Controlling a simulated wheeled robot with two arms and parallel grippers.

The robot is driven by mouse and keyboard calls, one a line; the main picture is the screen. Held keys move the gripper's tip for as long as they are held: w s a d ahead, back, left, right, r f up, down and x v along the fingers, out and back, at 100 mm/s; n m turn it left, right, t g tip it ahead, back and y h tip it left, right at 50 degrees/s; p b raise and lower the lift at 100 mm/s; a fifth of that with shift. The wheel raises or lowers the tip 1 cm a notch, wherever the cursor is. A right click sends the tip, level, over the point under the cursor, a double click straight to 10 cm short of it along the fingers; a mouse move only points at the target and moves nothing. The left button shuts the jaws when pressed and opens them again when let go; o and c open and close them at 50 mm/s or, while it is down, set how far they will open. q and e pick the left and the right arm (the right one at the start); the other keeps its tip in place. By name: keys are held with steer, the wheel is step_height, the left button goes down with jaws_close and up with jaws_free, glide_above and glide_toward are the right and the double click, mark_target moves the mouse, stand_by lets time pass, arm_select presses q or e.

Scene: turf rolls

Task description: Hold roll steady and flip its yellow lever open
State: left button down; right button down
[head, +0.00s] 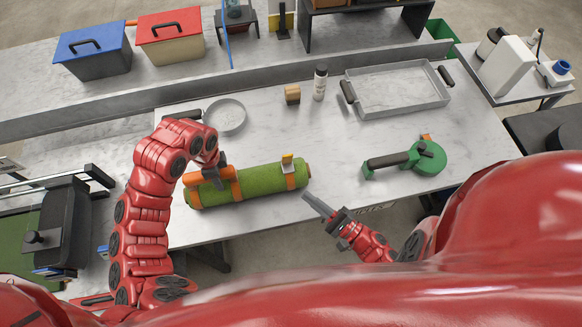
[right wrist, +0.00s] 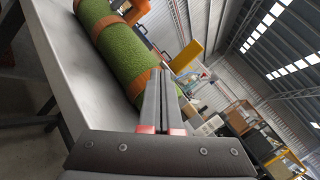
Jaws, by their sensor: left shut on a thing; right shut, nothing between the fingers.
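The green turf roll (head: 255,182) lies on the grey bench with orange straps around it. It also shows in the right wrist view (right wrist: 108,48).
A green tool with a black handle (head: 428,158) lies to the right.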

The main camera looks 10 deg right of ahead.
steer(key=s+a+r+m+t+h, duration=0.3)
steer(key=s+a+m+t+h, duration=0.15)
steer(key=m+h, duration=0.85)
steer(key=m, duration=0.4)
glide_toward(288, 158)
steer(key=shift+t, duration=0.25)
steer(key=x, duration=0.4)
steer(key=f+x, duration=0.1)
steer(key=x, duration=0.1)
steer(key=shift+w, duration=0.5)
steer(key=shift+w+r, duration=0.45)
steer(key=shift+w, duration=0.35)
